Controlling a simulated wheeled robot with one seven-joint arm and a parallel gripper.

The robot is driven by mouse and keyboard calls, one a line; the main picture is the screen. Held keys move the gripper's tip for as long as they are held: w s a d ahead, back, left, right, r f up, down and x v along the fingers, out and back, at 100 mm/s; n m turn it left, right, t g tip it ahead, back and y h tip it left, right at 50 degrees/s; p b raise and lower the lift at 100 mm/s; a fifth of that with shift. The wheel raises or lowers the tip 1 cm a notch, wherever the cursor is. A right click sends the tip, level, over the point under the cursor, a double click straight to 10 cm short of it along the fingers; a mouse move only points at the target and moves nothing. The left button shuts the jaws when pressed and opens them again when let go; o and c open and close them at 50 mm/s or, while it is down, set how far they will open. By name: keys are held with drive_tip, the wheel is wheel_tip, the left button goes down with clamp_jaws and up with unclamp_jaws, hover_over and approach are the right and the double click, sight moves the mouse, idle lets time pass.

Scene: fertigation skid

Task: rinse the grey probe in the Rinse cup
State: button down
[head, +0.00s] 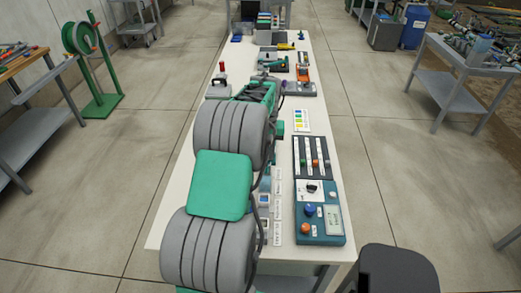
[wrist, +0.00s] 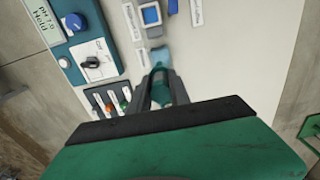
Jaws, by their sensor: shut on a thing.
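In the wrist view my gripper (wrist: 160,82) points down at the bench, its two dark fingers shut on a teal-green thing (wrist: 161,94). I cannot tell whether this is part of the grey probe; no grey probe shows clearly. Just beyond the fingertips is a blue-teal thing (wrist: 160,57), partly hidden, with a label card (wrist: 143,57) beside it. Further on stands a grey square holder with a blue top (wrist: 152,14). The label text is too small to read, so I cannot tell which is the Rinse cup.
A blue meter console (head: 320,225) with a display, blue and orange knobs stands at the bench's near right. A slider panel (head: 312,158) is behind it. Label cards (head: 277,210) line its left side. Tools and a red-topped device (head: 220,82) stand further back.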

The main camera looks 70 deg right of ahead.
drive_tip(key=shift+w+f+b, duration=0.1)
drive_tip(key=shift+f+b, duration=2.25)
drive_tip(key=shift+f, duration=1.65)
drive_tip(key=shift+r+p, duration=0.5)
drive_tip(key=shift+r, duration=0.3)
drive_tip(key=shift+f+b, duration=0.5)
drive_tip(key=shift+f, duration=0.3)
drive_tip(key=shift+r+p, duration=0.45)
drive_tip(key=shift+r, duration=0.35)
